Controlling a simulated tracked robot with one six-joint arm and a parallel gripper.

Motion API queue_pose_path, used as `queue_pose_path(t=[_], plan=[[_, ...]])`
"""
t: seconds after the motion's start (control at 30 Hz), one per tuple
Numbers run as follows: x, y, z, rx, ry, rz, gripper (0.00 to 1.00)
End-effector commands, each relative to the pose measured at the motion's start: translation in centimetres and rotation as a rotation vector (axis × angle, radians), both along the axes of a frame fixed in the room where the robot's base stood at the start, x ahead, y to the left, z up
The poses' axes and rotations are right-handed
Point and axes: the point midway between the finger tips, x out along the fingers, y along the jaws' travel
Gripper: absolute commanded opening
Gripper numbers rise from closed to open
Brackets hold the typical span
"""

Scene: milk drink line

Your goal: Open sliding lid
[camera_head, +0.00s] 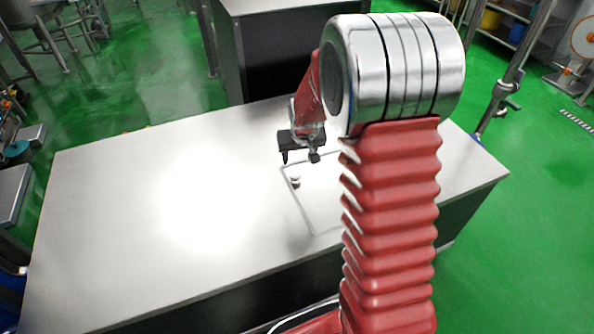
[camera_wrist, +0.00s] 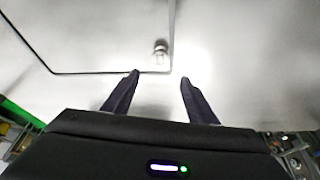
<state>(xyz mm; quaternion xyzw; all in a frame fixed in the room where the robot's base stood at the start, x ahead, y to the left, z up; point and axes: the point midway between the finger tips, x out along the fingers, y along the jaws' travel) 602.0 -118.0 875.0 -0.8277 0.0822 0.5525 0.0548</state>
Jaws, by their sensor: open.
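The sliding lid (camera_head: 322,200) appears as a flat panel marked by a thin dark outline in the pale table top; its right part is hidden behind my arm. In the wrist view the lid (camera_wrist: 95,35) fills the upper left, bounded by a dark seam. A small metal knob (camera_head: 295,181) stands near the lid's left edge, and it also shows in the wrist view (camera_wrist: 161,52) just inside the seam corner. My gripper (camera_head: 300,160) is open and empty, above the table. In the wrist view its fingers (camera_wrist: 159,75) point toward the knob, which lies beyond the tips, apart from them.
The table top (camera_head: 110,200) is bare to the left, with a bright glare patch. A second dark-sided counter (camera_head: 285,50) stands behind it. Green floor (camera_head: 500,130) surrounds the table, with a metal post (camera_head: 505,80) at the right.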

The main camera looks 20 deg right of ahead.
Motion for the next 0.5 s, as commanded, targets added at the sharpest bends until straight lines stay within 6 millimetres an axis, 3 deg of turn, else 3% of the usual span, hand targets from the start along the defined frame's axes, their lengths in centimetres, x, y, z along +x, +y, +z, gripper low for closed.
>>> queue_pose_path(t=[0.5], plan=[[2.1, -0.4, -5.6, 0.001, 0.004, 0.0, 0.53]])
